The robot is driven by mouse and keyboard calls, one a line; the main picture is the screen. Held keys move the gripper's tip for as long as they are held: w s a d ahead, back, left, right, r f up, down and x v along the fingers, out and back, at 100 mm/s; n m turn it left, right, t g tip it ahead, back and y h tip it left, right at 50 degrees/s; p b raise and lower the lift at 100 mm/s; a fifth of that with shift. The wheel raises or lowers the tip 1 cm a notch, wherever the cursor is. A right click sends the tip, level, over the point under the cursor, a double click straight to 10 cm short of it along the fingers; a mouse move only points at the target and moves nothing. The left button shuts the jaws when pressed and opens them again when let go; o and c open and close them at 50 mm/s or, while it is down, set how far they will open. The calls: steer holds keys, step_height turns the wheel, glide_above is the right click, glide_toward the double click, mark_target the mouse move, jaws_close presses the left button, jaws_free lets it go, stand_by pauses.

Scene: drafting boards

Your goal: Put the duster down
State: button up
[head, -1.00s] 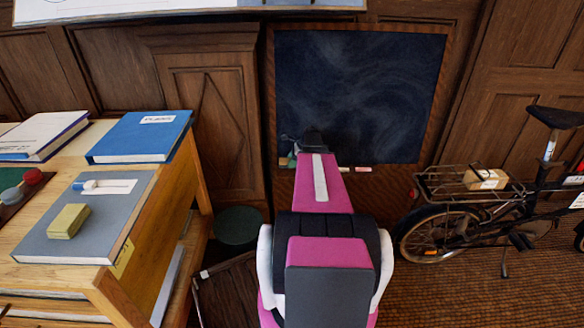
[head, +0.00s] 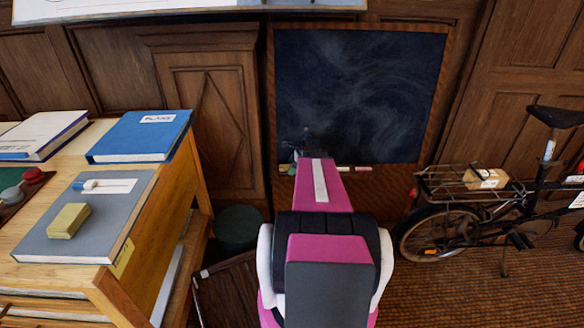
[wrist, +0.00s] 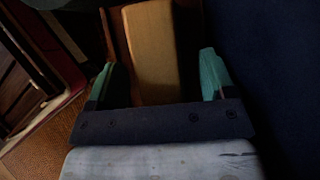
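The duster (wrist: 153,50), a tan block, lies lengthwise between the two green fingertips of my gripper (wrist: 158,76) in the wrist view. My gripper is open; a clear gap shows between the right finger and the duster, and the left finger is close beside it. In the head view my gripper (head: 300,150) is at the lower left of the blackboard (head: 365,95), by its chalk ledge (head: 378,168). My own arm hides much of the ledge and the duster there.
A wooden desk (head: 150,245) at left holds a blue binder (head: 142,136), a grey book (head: 130,215) and a yellow block (head: 68,220). A dark bin (head: 238,228) stands beside it. A bicycle (head: 450,228) stands at right. Pieces of chalk (head: 343,169) lie on the ledge.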

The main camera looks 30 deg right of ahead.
steer(key=shift+r, duration=0.15)
steer(key=v, duration=1)
steer(key=shift+d+r, duration=0.1)
steer(key=shift+d, duration=0.15)
steer(key=shift+s+a+r, duration=0.1)
steer(key=s+a+n+g+h, duration=0.1)
steer(key=s+a+n, duration=0.25)
steer(key=a, duration=0.45)
steer(key=s+a+r+n+g+h, duration=0.15)
steer(key=a+n, duration=0.25)
steer(key=a, duration=0.4)
steer(key=s+a+n, duration=0.3)
steer(key=a+n, duration=0.1)
steer(key=a, duration=0.4)
steer(key=s+a+r+n+h, duration=0.2)
steer(key=s+a+n+h, duration=0.1)
steer(key=s+a+n, duration=0.8)
steer(key=s+a, duration=0.2)
steer(key=a, duration=0.2)
steer(key=shift+r+n, duration=0.2)
steer(key=shift+n, duration=0.15)
steer(key=shift+a+h, duration=0.1)
steer(key=shift+h, duration=0.15)
steer(key=shift+c, duration=0.3)
